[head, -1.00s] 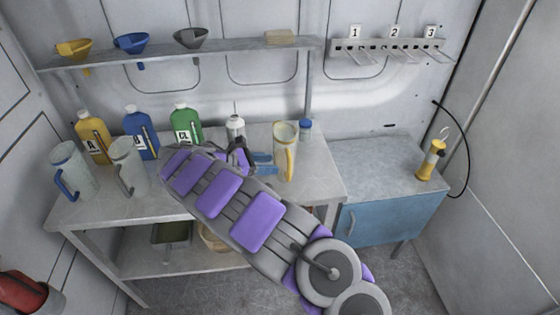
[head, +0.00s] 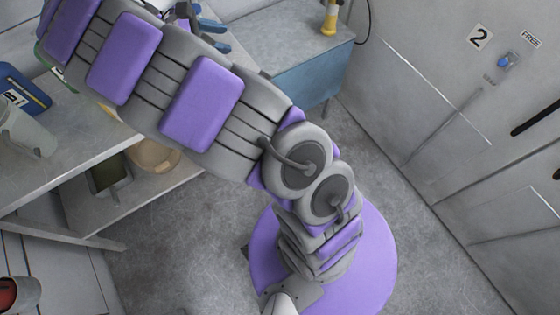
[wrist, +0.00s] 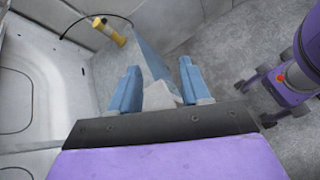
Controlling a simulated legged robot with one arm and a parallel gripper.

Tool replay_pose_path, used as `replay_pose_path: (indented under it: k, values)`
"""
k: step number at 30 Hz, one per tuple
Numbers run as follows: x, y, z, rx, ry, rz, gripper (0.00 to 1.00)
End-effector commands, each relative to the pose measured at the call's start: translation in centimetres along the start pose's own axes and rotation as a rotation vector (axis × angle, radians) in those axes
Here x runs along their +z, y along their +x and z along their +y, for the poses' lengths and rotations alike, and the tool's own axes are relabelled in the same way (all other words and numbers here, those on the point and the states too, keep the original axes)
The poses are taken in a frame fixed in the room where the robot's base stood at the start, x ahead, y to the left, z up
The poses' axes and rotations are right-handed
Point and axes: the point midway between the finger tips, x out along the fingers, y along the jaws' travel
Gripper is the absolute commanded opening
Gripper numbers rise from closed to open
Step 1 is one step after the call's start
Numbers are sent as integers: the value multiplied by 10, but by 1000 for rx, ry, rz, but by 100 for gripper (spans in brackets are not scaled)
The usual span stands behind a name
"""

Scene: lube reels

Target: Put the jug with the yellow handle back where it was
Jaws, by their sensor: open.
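The jug with the yellow handle does not show in either view now. In the head view my arm crosses the bench and hides much of it. My gripper (head: 207,27) is at the top of the head view, partly cut off, with blue fingers beside the blue cabinet. In the wrist view my gripper (wrist: 160,88) has its two blue fingers apart. A small pale shape shows between them, and I cannot tell what it is. No jug is seen between the fingers.
A jug (head: 28,138) and a blue bottle (head: 22,88) stand on the bench (head: 50,180) at left. A bowl (head: 155,155) is on the lower shelf. A yellow lamp (head: 329,16) stands on the blue cabinet (head: 305,85). The floor (head: 410,230) is clear at right.

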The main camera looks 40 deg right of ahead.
Motion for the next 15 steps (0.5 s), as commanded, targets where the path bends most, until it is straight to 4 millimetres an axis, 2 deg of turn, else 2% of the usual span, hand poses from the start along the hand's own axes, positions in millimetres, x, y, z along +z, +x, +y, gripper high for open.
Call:
replay_pose_path:
  k: [1, 6, 10, 15]
  values:
    - [20, 6, -11, -40, 57, 20, 47]
    - [63, 24, -54, -172, 239, 102, 47]
    - [87, 33, -94, -282, 372, 168, 47]
    - [105, 38, -150, -427, 531, 263, 47]
